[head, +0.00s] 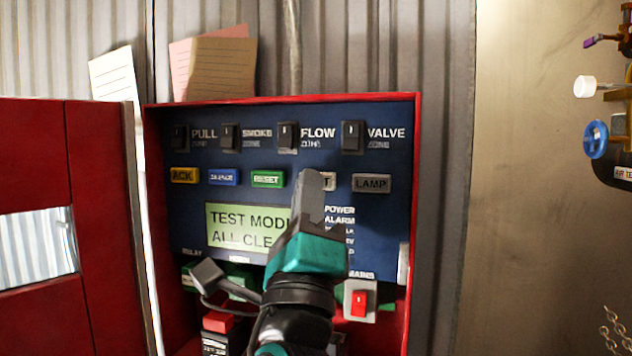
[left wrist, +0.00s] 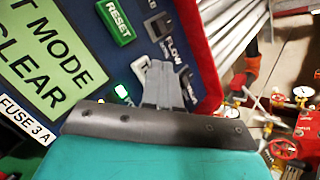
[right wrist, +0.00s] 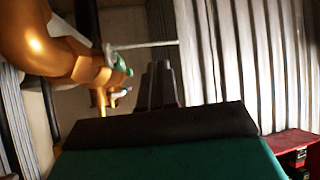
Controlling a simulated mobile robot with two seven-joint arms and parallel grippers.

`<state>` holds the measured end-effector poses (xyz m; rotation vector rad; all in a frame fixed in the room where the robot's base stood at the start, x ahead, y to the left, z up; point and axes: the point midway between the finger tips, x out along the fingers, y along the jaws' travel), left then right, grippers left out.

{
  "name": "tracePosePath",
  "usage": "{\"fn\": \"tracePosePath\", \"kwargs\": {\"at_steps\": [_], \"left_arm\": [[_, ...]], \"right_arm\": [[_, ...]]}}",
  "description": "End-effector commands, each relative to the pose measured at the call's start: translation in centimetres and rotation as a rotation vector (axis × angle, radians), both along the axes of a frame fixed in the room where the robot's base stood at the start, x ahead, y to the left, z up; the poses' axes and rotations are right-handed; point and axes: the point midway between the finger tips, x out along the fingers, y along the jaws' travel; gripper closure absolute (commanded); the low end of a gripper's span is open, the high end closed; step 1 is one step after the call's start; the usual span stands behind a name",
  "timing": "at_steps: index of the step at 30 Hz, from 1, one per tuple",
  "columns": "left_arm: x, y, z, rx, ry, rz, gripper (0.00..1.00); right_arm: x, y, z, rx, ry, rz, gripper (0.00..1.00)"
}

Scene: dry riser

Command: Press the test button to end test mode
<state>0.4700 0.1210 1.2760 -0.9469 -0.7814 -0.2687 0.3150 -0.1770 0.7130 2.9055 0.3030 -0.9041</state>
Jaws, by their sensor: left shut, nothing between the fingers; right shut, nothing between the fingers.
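The open red alarm panel has a dark blue face (head: 290,150). Its green display (head: 228,222) reads "TEST MODE" and "ALL CLEAR", partly covered on the right; it also shows in the left wrist view (left wrist: 42,58). The test button (head: 329,182) sits between the green RESET and grey LAMP buttons; only its right edge with a "T" shows. My left gripper (head: 314,180) is shut and empty, its tip in front of that button. Whether it touches is unclear. My right gripper (right wrist: 158,75) is shut, empty, away from the panel.
The row also has ACK (head: 184,175), a blue button (head: 223,177), RESET (head: 268,179) and LAMP (head: 371,183). Black zone switches (head: 353,135) sit above. A red mains switch (head: 359,302) is below. The red door (head: 95,200) stands open left. Pipework with a blue handwheel (head: 596,139) is right.

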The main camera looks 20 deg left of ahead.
Motion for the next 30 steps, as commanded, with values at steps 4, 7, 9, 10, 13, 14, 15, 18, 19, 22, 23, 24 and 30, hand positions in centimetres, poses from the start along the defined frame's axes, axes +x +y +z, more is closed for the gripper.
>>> {"fn": "tracePosePath", "kwargs": {"at_steps": [4,7,9,10,13,14,15,18,19,22,23,24,30], "left_arm": [[0.19,0.00,0.01,-0.001,-0.001,0.001,1.00],[0.32,0.00,0.00,-0.001,-0.001,0.001,1.00],[0.42,0.00,0.00,0.000,0.000,0.000,1.00],[0.44,-0.01,0.00,0.000,0.000,0.000,1.00],[0.58,-0.01,-0.01,0.000,0.000,0.000,1.00],[0.62,-0.01,0.00,0.000,0.000,0.000,1.00],[0.64,-0.01,0.00,0.000,0.000,0.000,1.00],[0.64,-0.02,0.01,0.000,0.000,0.000,1.00],[0.63,-0.02,0.00,0.000,0.000,0.000,1.00],[0.62,-0.03,0.00,0.000,0.000,0.000,1.00],[0.61,-0.02,0.00,0.000,0.000,0.000,1.00],[0.56,-0.03,0.00,0.000,0.000,0.000,1.00],[-0.22,-0.03,0.01,0.001,0.001,-0.001,1.00]], "right_arm": [[-0.01,0.00,-0.07,0.000,0.000,0.000,1.00],[-0.01,0.00,-0.10,0.000,0.000,0.000,1.00],[-0.01,0.00,-0.12,0.000,0.000,0.000,1.00],[-0.01,-0.01,-0.12,0.000,0.000,0.000,1.00],[-0.01,0.00,-0.15,0.000,0.000,0.000,1.00],[-0.01,-0.01,-0.16,0.000,0.000,0.000,1.00],[-0.01,-0.01,-0.16,0.000,0.000,0.000,1.00],[-0.01,0.00,-0.15,0.000,0.000,0.000,1.00],[0.00,0.00,-0.14,0.000,0.000,0.000,1.00],[0.00,0.00,-0.14,0.000,0.000,0.000,1.00],[-0.01,-0.01,-0.14,0.000,0.000,0.000,1.00],[-0.01,0.00,-0.12,0.000,0.000,0.000,1.00],[-0.01,0.00,0.13,0.000,0.000,0.000,1.00]]}}
